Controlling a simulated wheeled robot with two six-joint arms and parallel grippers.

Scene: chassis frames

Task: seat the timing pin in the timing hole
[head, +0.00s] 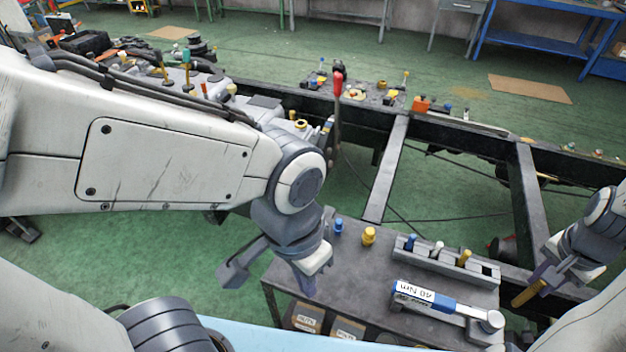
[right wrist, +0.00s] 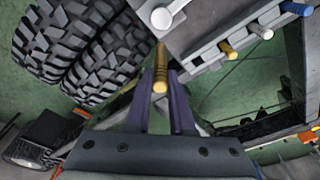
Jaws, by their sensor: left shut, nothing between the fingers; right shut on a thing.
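My right gripper (head: 543,275) is at the right edge of the head view. It is shut on a ribbed brass pin (head: 527,294), which also shows between the fingertips in the right wrist view (right wrist: 160,72). The pin is clear of the cart top, to its right in the head view. My left gripper (head: 306,286) is shut and empty over the left part of the cart. I cannot make out the timing hole in either view.
The dark cart (head: 345,262) carries a pin rack (head: 478,272) with blue, white and yellow pins, a torque wrench (head: 440,304), and small blue and yellow pieces. The black chassis frame (head: 525,200) runs behind it. Large tyres (right wrist: 75,45) lie left in the wrist view.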

